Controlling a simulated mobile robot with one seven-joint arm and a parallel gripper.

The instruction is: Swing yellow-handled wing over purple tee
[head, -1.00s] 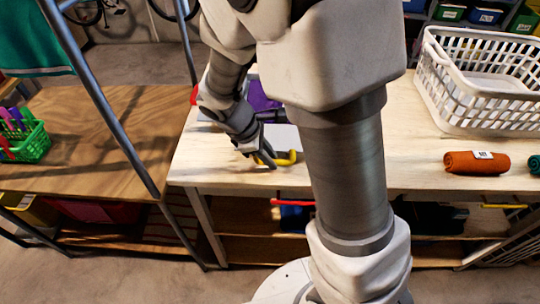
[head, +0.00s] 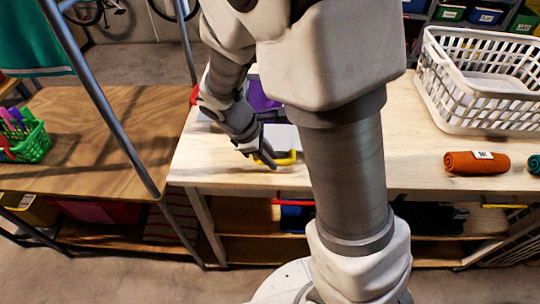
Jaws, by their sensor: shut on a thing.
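The yellow handle (head: 286,158) shows near the front edge of the pale table, with a grey-white panel (head: 284,137) behind it that looks like its wing. My gripper (head: 268,160) is at the left part of the yellow handle and shut on it. The purple tee (head: 262,97) lies behind the panel, mostly hidden by my arm. A bit of red (head: 194,96) shows at the left of my arm, perhaps another handle. My arm hides much of the wing and the tee.
A white laundry basket (head: 478,112) and a rolled orange cloth (head: 477,162) are on the pale table (head: 420,172) at right. A green basket (head: 30,143) stands on the brown table at left. A grey rack pole (head: 118,117) rises between.

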